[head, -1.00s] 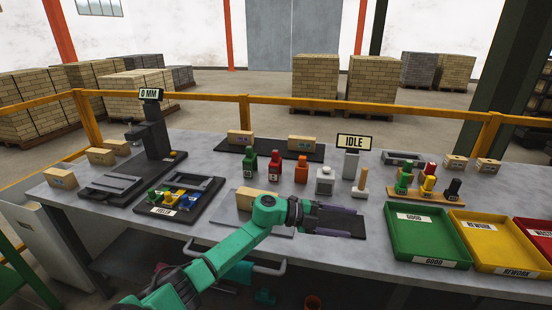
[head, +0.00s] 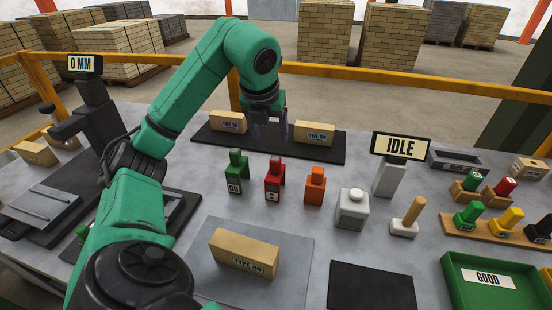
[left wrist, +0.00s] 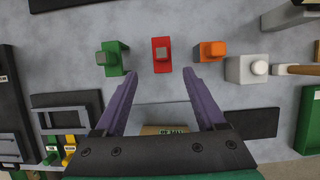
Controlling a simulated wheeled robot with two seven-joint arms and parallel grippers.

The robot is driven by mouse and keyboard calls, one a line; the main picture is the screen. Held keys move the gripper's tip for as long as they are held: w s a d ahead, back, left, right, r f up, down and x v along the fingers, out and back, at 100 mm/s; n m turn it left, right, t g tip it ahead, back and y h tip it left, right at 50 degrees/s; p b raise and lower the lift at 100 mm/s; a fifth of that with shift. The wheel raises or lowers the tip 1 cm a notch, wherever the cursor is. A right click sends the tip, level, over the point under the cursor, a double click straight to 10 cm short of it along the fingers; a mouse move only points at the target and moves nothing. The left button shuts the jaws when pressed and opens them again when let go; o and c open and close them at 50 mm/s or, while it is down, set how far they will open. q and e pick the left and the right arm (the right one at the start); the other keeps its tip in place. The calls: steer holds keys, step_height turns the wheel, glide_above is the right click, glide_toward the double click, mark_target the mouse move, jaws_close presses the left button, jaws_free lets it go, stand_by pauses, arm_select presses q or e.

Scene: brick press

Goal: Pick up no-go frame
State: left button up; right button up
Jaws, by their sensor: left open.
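The no-go frame appears to be the red labelled piece (head: 273,180) standing on the table between the green GO piece (head: 235,172) and the orange piece (head: 315,186). Its own label is too small to read. My left gripper (head: 269,131) is open and empty, pointing down; in the head view its fingers show in front of the back dark mat, beyond the red piece. In the left wrist view, the purple fingers (left wrist: 161,74) are spread, with the red piece (left wrist: 161,54) ahead between their tips and not held. My right gripper is out of view.
A brick (head: 244,254) lies on a grey plate in front. Two bricks, left (head: 229,121) and right (head: 314,133), lie on the back dark mat (head: 240,142). A white block (head: 352,208) and the IDLE sign (head: 400,147) stand to the right. The green GOOD tray (head: 456,262) is at front right.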

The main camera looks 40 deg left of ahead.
arm_select(q)
glide_above(275, 159)
steer(key=s+d, duration=0.2)
steer(key=s, duration=0.1)
step_height(275, 159, down, 6)
steer(key=x, duration=0.2)
steer(key=p+x, duration=0.1)
steer(key=x, duration=0.1)
steer(key=w+x, duration=0.1)
steer(key=x, duration=0.1)
steer(key=shift+a, duration=0.35)
steer(key=shift+w+a+f, duration=0.1)
steer(key=shift+w+f, duration=0.05)
steer(key=shift+f, duration=0.1)
steer(key=shift+c, duration=0.3)
steer(key=c, duration=1)
jaws_close()
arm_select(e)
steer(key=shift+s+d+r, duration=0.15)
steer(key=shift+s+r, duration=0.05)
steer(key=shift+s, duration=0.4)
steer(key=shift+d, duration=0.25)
